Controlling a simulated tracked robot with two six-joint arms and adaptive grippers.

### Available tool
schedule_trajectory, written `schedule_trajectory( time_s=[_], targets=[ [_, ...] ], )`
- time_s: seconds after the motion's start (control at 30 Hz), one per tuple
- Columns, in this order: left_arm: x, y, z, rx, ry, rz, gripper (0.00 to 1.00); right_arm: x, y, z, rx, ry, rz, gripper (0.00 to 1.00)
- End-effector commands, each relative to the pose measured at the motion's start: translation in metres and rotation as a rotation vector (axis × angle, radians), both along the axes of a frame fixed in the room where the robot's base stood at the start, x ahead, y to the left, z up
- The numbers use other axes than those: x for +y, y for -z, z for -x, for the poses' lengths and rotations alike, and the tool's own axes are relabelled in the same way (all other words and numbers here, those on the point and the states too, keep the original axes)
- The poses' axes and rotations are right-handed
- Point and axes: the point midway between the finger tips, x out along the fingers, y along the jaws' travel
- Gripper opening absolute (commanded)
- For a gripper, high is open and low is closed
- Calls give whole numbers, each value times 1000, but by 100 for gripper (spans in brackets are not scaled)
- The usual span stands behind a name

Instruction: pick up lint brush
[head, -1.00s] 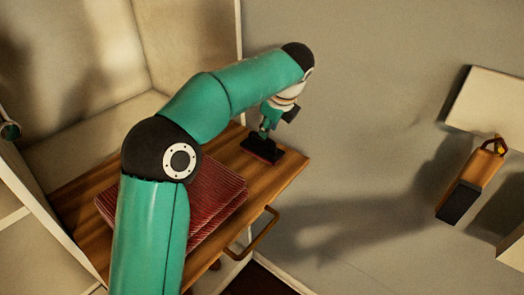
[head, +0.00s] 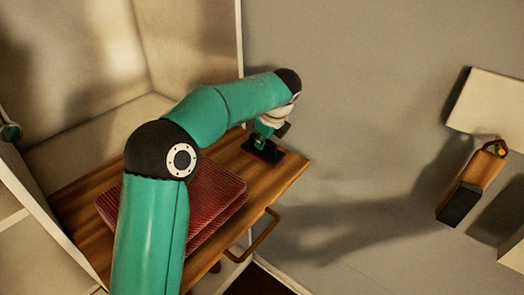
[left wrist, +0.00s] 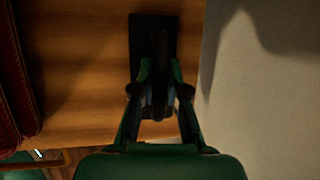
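The lint brush (head: 262,151) is a dark item with a flat rectangular base, lying near the back right of the wooden surface. My left gripper (head: 264,138) points down at it from above. In the left wrist view, the brush's dark base (left wrist: 153,32) lies flat and its handle (left wrist: 159,70) rises toward the camera. The fingertips of my left gripper (left wrist: 160,75) are on either side of the handle. Shadow hides whether they press on it. My right gripper is not in view.
A cabinet wall (head: 190,45) stands behind. A metal handle (head: 262,238) projects in front. A wood-and-black item (head: 470,190) is at the right.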

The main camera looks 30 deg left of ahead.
Motion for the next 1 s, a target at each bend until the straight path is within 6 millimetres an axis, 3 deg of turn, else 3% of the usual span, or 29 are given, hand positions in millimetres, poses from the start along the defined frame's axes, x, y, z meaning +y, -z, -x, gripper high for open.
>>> schedule_trajectory(
  time_s=[0.43,0.67,0.87,1.0],
  targets=[
    [-1,-1,0,0,0,0,0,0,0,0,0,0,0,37],
    [-1,-16,-1,-3,0,0,0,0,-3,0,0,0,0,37],
    [-1,-52,-2,-6,1,-1,0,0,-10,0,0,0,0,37],
    [-2,-93,-2,-7,1,1,0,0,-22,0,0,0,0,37]
  ],
)
